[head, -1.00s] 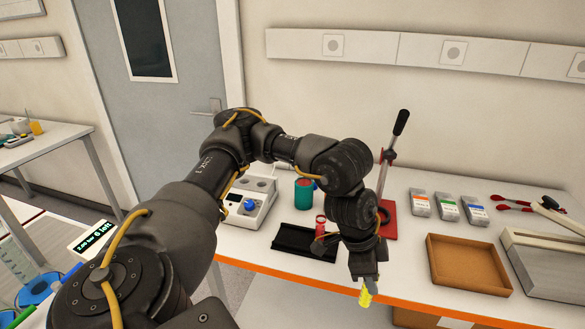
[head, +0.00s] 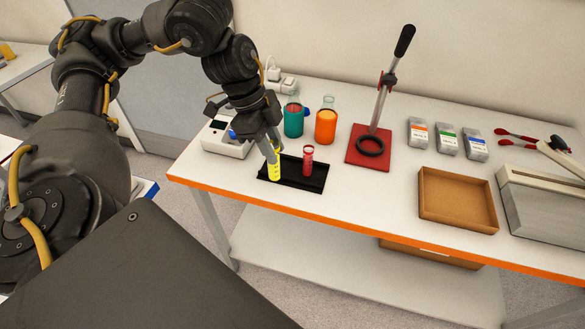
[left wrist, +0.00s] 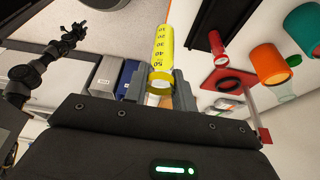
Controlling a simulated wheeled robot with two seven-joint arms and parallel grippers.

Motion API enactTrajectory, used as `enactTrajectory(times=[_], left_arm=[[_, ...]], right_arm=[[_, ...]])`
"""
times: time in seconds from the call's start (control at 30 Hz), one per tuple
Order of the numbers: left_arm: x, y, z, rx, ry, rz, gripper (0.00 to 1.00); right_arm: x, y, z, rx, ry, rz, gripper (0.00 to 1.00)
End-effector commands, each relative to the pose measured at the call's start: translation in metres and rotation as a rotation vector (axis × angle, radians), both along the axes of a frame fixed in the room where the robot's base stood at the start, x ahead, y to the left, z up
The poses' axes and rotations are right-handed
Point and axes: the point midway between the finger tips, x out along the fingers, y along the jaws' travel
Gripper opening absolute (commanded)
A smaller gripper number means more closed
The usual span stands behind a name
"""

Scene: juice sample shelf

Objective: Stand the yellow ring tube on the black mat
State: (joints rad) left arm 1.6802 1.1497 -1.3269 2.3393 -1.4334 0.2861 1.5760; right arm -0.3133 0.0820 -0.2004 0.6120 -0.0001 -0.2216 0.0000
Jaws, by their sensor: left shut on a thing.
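The black mat (head: 315,184) is a dark, edged rectangle near the table's front edge. In the head view the tube's lower end overlaps the mat's left part; I cannot tell whether it touches. A red tube (head: 308,161) stands upright on the mat, right of the yellow one. My right gripper is not in view.
A teal container (head: 293,121) and an orange container (head: 326,127) stand behind the mat. A red-based stand (head: 368,160) with a tall lever is to the right, then a brown tray (head: 457,222). A white device (head: 225,142) is at the left.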

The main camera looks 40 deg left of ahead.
Motion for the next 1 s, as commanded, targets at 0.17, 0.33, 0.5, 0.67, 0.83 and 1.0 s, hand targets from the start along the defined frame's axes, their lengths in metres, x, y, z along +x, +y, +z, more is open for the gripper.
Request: enactTrajectory(times=[0.17, 0.33, 0.5, 0.67, 0.83, 1.0], left_arm=[[-0.012, 0.013, 0.011, -0.005, -0.004, -0.052, 0.0], [-0.001, 0.018, 0.007, -0.007, 0.0, -0.049, 0.0], [0.034, 0.036, -0.011, -0.006, 0.003, -0.044, 0.0], [0.071, 0.055, -0.03, -0.006, 0.004, -0.043, 0.0], [0.094, 0.066, -0.065, -0.007, 0.003, -0.049, 0.0], [0.107, 0.072, -0.08, -0.006, -0.001, -0.049, 0.0]], right_arm=[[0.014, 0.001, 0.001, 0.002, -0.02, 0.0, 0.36], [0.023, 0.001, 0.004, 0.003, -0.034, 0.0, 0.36], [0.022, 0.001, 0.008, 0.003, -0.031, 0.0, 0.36], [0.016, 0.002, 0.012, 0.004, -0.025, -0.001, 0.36], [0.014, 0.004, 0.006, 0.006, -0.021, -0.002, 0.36], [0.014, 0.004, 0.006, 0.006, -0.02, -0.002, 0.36]])
